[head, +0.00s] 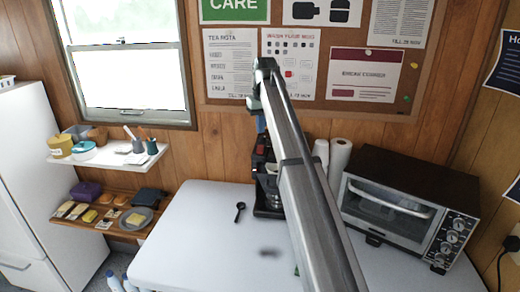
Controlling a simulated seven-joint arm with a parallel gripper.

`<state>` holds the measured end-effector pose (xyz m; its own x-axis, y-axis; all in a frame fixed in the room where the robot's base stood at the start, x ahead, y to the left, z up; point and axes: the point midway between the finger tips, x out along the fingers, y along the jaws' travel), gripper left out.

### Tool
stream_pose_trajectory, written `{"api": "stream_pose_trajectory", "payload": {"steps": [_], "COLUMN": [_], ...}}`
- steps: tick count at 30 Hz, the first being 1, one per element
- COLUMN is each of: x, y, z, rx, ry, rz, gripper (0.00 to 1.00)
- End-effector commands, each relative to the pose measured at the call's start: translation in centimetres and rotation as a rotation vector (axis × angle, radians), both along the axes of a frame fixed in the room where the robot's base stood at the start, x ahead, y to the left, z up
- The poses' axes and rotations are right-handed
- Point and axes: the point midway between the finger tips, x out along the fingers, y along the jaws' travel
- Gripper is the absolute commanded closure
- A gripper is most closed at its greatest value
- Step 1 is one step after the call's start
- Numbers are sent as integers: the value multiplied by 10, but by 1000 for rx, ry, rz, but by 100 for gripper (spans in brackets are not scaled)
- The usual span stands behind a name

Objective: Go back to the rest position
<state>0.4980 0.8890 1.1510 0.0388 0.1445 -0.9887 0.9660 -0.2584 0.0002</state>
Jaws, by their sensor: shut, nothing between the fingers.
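My arm rises from the bottom of the head view, right of centre, and bends at a dark joint in front of the notice board. Beyond that joint only a short piece of my arm shows, pointing down. I cannot make out my gripper or its fingertips; the arm seems to hide them. The white table (185,235) stands below, with a small blurred dark shadow on it left of my arm.
A dark coffee machine (262,185) stands partly behind my arm. A black spoon or scoop (240,212) lies left of it. Two wall shelves (112,155) (95,222) hold items beside a fridge (35,180). The table's left part is clear.

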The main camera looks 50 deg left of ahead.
Motion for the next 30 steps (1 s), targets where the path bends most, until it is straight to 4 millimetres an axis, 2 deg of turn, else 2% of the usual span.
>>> {"api": "stream_pose_trajectory", "payload": {"steps": [7, 23, 26, 29, 30], "x": [0, 0, -4, -19, -29], "y": [0, 0, 3, 14, 21], "z": [14, 15, 10, -6, -17], "rx": [0, 0, 6, 30, 48], "ry": [0, 0, -5, -27, -42], "rz": [0, 0, 4, 21, 32], "gripper": [100, 100, 100, 100, 100]}}
